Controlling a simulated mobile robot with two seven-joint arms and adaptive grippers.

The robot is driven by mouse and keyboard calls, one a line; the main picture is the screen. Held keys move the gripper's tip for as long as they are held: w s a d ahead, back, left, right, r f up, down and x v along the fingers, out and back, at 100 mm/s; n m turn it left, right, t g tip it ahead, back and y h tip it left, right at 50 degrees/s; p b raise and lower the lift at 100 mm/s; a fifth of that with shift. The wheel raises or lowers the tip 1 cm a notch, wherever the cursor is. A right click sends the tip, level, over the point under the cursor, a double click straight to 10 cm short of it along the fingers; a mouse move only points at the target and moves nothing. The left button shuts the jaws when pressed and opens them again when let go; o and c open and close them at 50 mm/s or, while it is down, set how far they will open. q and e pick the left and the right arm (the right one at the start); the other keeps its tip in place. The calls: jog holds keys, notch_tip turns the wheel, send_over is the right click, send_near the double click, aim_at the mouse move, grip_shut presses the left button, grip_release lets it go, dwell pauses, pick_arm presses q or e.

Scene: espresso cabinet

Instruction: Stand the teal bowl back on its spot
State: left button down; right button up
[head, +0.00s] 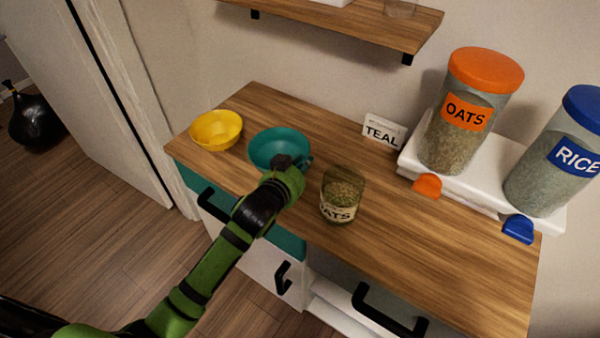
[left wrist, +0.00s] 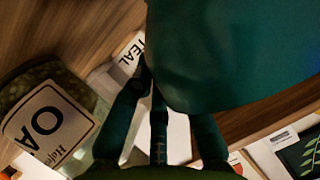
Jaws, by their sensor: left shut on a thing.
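The teal bowl (head: 268,146) is over the wooden counter, right of the yellow bowl, with its open side up in the head view. My left gripper (head: 292,164) is shut on its near right rim. In the left wrist view the teal bowl (left wrist: 235,50) fills the upper right, against the fingers of my left gripper (left wrist: 158,88). I cannot tell whether its base touches the counter. A white card reading TEAL (head: 382,131) stands at the counter's back, right of the bowl. My right gripper is not in view.
A yellow bowl (head: 216,130) sits at the counter's left end. A jar of oats (head: 342,194) stands close right of my gripper. Oats (head: 463,112) and rice (head: 552,165) dispensers stand on a white base at right. The counter (head: 415,235) is bare at front right.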

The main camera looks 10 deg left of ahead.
pick_arm(q)
jog(key=shift+w+f, duration=0.1)
jog(key=shift+f, duration=1.65)
jog(key=shift+f, duration=0.2)
jog(key=c, duration=1.2)
grip_release()
jog(key=shift+r, duration=0.1)
jog(key=shift+s+r, duration=0.1)
jog(key=shift+s, duration=0.1)
jog(key=v, duration=1)
jog(key=shift+s+a+b, duration=0.1)
jog(key=shift+s+b, duration=0.1)
jog(key=shift+b, duration=0.2)
jog(key=shift+s+a+r, duration=0.1)
jog(key=shift+s+r, duration=0.25)
jog(key=shift+s, duration=0.25)
